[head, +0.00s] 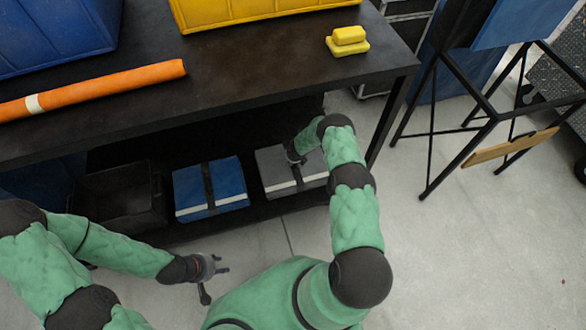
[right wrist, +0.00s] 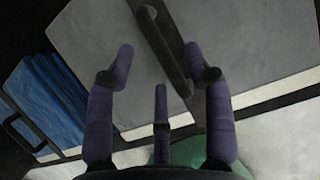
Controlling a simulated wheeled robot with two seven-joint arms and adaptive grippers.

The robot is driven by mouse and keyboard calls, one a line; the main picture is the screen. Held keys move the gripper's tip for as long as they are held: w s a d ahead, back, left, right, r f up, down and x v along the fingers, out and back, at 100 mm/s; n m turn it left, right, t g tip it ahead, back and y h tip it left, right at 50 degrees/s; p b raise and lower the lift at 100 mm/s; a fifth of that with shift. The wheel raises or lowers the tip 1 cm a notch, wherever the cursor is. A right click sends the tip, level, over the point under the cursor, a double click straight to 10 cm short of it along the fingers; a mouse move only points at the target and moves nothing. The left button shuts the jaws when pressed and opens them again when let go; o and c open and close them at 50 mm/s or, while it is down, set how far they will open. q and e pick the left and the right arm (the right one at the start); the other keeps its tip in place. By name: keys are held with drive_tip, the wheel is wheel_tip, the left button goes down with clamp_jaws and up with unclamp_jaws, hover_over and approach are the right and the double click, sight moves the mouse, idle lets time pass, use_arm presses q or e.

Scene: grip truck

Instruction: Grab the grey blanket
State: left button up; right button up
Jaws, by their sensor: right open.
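The grey blanket (head: 274,170) is a folded block with a dark strap and handle, lying on the table's lower shelf. It also fills much of the right wrist view (right wrist: 255,45). My right gripper (head: 294,152) is over it, partly hidden by its own arm in the head view. In the right wrist view its fingers (right wrist: 160,60) are open, with the dark strap handle (right wrist: 165,50) between and beyond the fingertips. I cannot tell whether they touch it. My left gripper (head: 213,279) is open and empty, low in front of the shelf.
A blue folded blanket (head: 230,178) lies left of the grey one, beside a dark crate (head: 125,200). The table top (head: 240,75) overhangs the shelf. On it are an orange roll (head: 120,85), crates and a yellow block (head: 348,40). A black stand (head: 430,150) is at right.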

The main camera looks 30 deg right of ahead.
drive_tip(key=shift+b+x, duration=1.2)
drive_tip(key=shift+x, duration=0.45)
drive_tip(key=shift+r, duration=0.1)
drive_tip(key=shift+c, duration=0.3)
clamp_jaws()
drive_tip(key=shift+d, duration=0.1)
